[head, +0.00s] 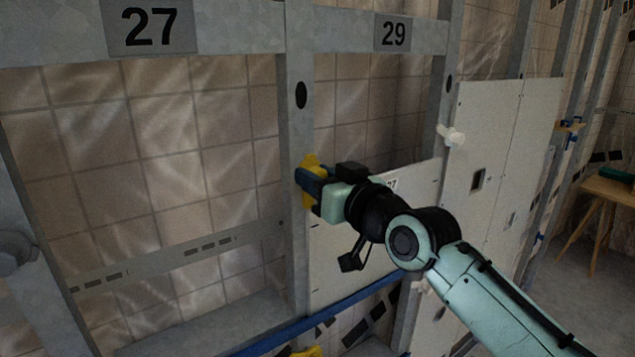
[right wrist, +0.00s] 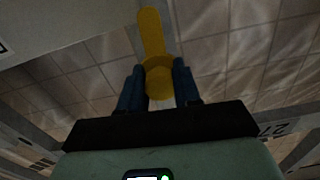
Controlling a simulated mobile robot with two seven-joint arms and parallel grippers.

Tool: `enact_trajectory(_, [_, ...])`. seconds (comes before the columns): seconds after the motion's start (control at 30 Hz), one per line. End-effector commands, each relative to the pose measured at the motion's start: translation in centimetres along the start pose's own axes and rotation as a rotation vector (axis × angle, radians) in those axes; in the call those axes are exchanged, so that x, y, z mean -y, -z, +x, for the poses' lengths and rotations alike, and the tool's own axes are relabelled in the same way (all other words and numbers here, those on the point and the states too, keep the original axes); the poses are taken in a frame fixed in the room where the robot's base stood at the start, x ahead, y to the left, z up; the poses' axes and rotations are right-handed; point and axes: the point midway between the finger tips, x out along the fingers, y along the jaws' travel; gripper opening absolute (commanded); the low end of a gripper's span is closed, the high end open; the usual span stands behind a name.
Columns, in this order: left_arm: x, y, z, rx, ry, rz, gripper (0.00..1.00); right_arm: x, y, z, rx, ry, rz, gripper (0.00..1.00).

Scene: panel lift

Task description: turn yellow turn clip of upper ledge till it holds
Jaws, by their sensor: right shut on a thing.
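The yellow turn clip (head: 309,184) sits on the grey metal stud between bays 27 and 29 in the head view, partly hidden by my right gripper. In the right wrist view the clip (right wrist: 152,40) shows as a long yellow tab with a round hub. My right gripper (head: 309,183) is shut on the clip's hub, with one blue finger on each side in the right wrist view (right wrist: 160,88). A white panel (head: 335,262) stands in bay 29, right of the stud, its upper part partly hidden by my arm. My left gripper is not in view.
A blue ledge bar (head: 300,328) runs below the panel, with another yellow clip (head: 306,352) at the bottom edge. White panels (head: 500,150) stand to the right with a white knob (head: 451,136). Bay 27 is open.

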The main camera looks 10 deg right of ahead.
Motion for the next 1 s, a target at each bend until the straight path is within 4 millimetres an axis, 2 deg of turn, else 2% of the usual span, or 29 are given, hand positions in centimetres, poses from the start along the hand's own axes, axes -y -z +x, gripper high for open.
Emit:
enact_trajectory(0.3, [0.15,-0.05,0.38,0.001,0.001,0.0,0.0,-0.01,0.0,0.0,0.0,0.0,-0.083,0.02])
enact_trajectory(0.73, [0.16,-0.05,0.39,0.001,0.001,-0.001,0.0,-0.03,0.01,0.0,0.0,0.0,-0.093,0.02])
enact_trajectory(0.77, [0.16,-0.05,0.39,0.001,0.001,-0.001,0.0,-0.03,0.01,0.0,0.0,0.0,-0.093,0.36])
enact_trajectory(0.83, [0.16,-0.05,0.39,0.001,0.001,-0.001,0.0,-0.03,0.01,0.0,0.0,0.0,-0.093,0.58])
enact_trajectory(1.0, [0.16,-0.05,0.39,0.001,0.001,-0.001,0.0,-0.03,0.0,0.0,0.0,0.0,-0.091,0.58])
